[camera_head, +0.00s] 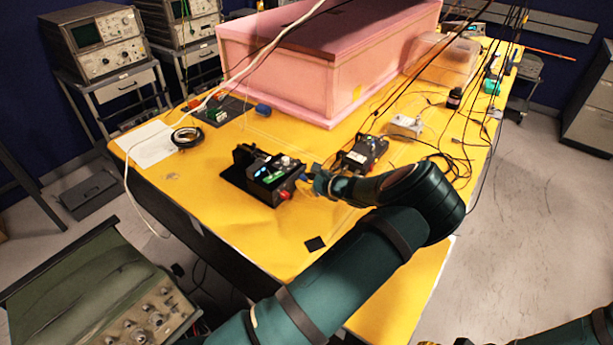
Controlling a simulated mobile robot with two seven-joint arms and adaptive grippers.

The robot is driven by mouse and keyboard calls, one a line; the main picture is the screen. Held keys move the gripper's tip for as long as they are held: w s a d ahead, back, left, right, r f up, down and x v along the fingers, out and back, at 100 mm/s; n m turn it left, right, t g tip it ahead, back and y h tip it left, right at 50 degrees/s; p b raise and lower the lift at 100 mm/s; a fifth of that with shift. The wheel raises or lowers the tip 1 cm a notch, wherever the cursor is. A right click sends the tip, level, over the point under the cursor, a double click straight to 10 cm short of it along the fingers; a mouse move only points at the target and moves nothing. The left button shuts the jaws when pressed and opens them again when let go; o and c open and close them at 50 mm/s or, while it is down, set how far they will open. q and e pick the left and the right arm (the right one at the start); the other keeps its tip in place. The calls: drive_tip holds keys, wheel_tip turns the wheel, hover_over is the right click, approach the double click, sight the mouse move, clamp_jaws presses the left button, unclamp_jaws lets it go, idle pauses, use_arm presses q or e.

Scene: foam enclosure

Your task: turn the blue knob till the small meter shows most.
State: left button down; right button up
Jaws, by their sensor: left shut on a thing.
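A small black instrument box (262,178) with a green board, small lit displays and a red part (284,194) stands on the yellow table. My left gripper (312,178) is at the right side of this box, shut on the blue knob. Only a little blue (301,178) shows at the fingertips; the rest of the knob is hidden by them. The displays on the box (259,167) are too small to read. Part of my right arm (575,332) shows at the bottom right corner, with its gripper outside the picture.
A second black box (362,154) with cables stands close behind my left wrist. A large pink foam enclosure (318,75) fills the back of the yellow table (225,215). The table's front left is mostly clear.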

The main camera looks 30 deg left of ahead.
use_arm(q)
drive_tip(key=shift+a+r+m+g+p, duration=0.1)
drive_tip(key=shift+r+m+g+p, duration=0.15)
drive_tip(key=shift+m+g+p, duration=0.35)
drive_tip(key=shift+w+f+m+p, duration=0.1)
drive_tip(key=shift+m+p, duration=0.3)
drive_tip(key=shift+p, duration=0.2)
drive_tip(key=shift+m+g, duration=0.7)
drive_tip(key=shift+m, duration=0.1)
drive_tip(key=shift+w+f+m+g, duration=0.1)
drive_tip(key=shift+m+g, duration=0.3)
drive_tip(key=shift+m, duration=0.1)
use_arm(e)
drive_tip(key=shift+d+r, duration=0.1)
drive_tip(key=shift+r, duration=1.95)
use_arm(q)
drive_tip(key=shift+p, duration=0.3)
drive_tip(key=shift+y, duration=0.3)
drive_tip(key=c, duration=0.8)
unclamp_jaws()
